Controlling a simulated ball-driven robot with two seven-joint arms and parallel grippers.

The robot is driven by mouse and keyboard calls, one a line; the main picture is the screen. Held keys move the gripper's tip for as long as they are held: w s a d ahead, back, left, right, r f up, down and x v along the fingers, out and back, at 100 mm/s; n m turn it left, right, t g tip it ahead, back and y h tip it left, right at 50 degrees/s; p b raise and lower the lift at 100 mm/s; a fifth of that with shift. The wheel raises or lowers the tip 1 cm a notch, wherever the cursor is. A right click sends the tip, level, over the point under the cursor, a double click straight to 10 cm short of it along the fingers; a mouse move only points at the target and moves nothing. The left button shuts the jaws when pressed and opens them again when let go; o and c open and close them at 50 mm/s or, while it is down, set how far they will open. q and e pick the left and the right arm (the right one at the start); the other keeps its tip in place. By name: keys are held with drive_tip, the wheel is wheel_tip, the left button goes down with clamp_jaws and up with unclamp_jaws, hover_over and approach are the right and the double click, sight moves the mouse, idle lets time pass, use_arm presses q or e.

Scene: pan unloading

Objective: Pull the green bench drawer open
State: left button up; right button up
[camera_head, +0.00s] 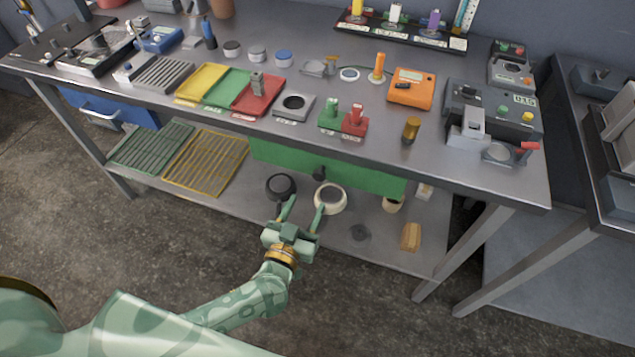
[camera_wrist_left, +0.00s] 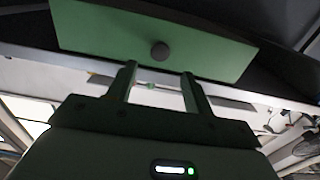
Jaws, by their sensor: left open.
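The green bench drawer (camera_head: 275,153) is a wide green front below the bench top, with a dark round knob (camera_head: 319,173) near its middle. My left gripper (camera_head: 303,207) is open and empty, in front of and below the knob in the head view. In the left wrist view its two fingers (camera_wrist_left: 160,70) point toward the drawer, the knob lying between and beyond their tips. My right gripper is not in view.
A blue drawer (camera_head: 105,108) is at the left. The lower shelf (camera_head: 240,200) holds two racks, a dark round pot (camera_head: 281,186) and a white-rimmed pot (camera_head: 331,198) near the gripper. The bench top (camera_head: 225,120) is crowded. Bench legs stand at the right.

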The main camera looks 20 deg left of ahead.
sight(318, 179)
use_arm(q)
drive_tip(key=w+b, duration=0.1)
drive_tip(key=w, duration=0.6)
drive_tip(key=shift+w+d+f+b, duration=0.1)
drive_tip(key=shift+f+b, duration=0.05)
drive_tip(key=shift+b, duration=0.15)
drive_tip(key=shift+w, duration=0.65)
clamp_jaws()
drive_tip(key=shift+s, duration=0.15)
